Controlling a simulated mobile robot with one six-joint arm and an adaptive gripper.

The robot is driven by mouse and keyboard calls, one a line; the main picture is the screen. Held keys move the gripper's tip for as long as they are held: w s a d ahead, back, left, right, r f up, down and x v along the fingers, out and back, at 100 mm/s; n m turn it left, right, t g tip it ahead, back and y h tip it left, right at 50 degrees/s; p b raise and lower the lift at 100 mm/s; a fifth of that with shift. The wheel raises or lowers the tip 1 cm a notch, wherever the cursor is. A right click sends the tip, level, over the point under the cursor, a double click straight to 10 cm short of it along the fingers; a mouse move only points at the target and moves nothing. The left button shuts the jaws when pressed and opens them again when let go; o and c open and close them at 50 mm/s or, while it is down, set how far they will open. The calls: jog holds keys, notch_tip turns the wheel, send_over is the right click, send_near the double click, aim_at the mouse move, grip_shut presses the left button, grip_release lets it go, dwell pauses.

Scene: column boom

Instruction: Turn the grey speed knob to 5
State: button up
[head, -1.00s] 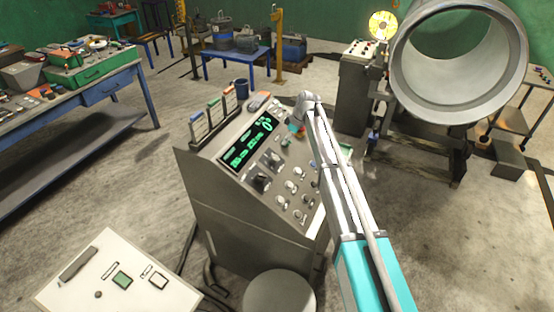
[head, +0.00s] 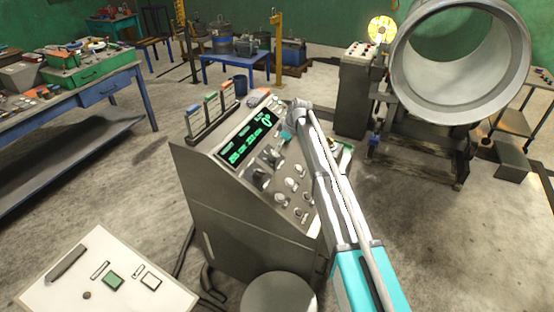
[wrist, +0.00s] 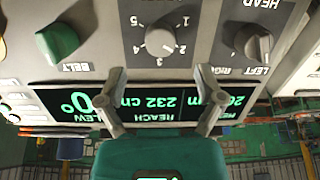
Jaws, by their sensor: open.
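The grey speed knob (wrist: 160,40) shows upside down in the wrist view, at top centre. A number scale surrounds it; I cannot surely read its setting. My gripper (wrist: 160,72) is open, with its two fingers apart below the knob in the picture and in front of the green display (wrist: 150,102). The fingers hold nothing, and the knob is not between them. In the head view my gripper's teal part (head: 287,135) shows over the console (head: 215,190); its fingers are hidden or too small to make out.
A green belt knob (wrist: 58,40) and a dark-grey head knob (wrist: 256,44) flank the speed knob. Upright levers (head: 210,110) stand at the console's back left. A large pipe (head: 460,60) is at the back right. Grey floor is open left of the console.

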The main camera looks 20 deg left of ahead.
aim_at(275, 153)
jog(key=shift+b+x, duration=2.65)
jog(key=shift+x, duration=0.55)
jog(key=c, duration=1.1)
jog(key=shift+d, duration=0.35)
jog(key=shift+c, duration=0.3)
jog(key=shift+a, duration=0.35)
jog(key=shift+a, duration=0.1)
